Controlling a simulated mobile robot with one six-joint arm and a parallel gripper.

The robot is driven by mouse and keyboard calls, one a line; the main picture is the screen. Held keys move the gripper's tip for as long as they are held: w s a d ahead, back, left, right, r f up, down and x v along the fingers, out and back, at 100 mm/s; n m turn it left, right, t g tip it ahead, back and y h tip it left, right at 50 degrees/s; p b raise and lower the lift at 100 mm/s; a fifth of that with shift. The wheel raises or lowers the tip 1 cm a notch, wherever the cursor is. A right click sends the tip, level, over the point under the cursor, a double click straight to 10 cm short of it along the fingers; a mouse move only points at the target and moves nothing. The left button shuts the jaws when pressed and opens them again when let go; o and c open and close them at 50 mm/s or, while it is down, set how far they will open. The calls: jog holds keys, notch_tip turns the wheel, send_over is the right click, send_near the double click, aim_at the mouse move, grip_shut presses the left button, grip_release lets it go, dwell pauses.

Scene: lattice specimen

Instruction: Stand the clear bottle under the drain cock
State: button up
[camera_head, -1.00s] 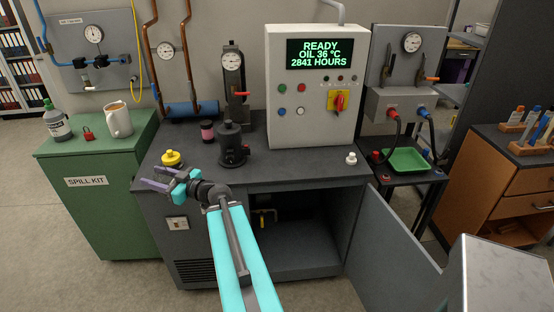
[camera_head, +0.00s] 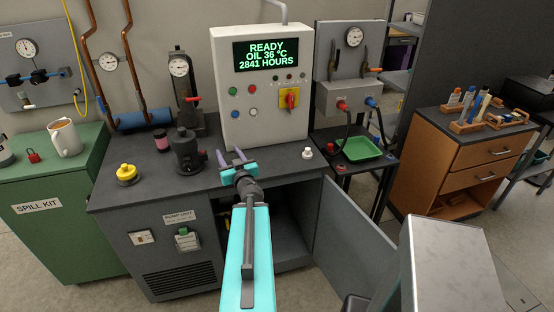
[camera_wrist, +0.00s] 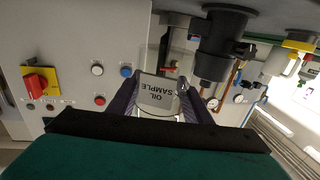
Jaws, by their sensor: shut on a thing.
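In the wrist view, which is upside down to the room, my gripper (camera_wrist: 163,108) is shut on a clear bottle (camera_wrist: 158,92) labelled OIL SAMPLE. The bottle appears upright. In the head view, my gripper (camera_head: 232,158) is over the front of the grey bench, before the control box; the clear bottle cannot be made out there. The open cabinet (camera_head: 291,210) lies below, partly hidden by my arm. I cannot identify the drain cock with certainty.
The control box (camera_head: 262,112) stands behind my gripper. A black pump (camera_head: 187,152) and yellow-capped item (camera_head: 127,174) stand left on the bench. The cabinet door (camera_head: 352,232) swings out to the right. A green tray (camera_head: 361,149) sits on the side table.

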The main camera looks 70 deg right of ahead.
jog(key=s+d+f+m+g+h, duration=0.1)
jog(key=s+d+m+g, duration=0.1)
jog(key=s, duration=0.7)
jog(key=s+d+f+m+g+h+p, duration=0.1)
jog(key=s+d+m+g+h, duration=0.1)
jog(key=s+d, duration=0.3)
jog(key=s+g, duration=0.1)
jog(key=s, duration=0.2)
jog(key=shift+s+f+g+h, duration=0.3)
jog(key=shift+s+f+g, duration=0.05)
jog(key=shift+g, duration=0.05)
jog(key=shift+w+f, duration=0.1)
jog(key=shift+w, duration=0.05)
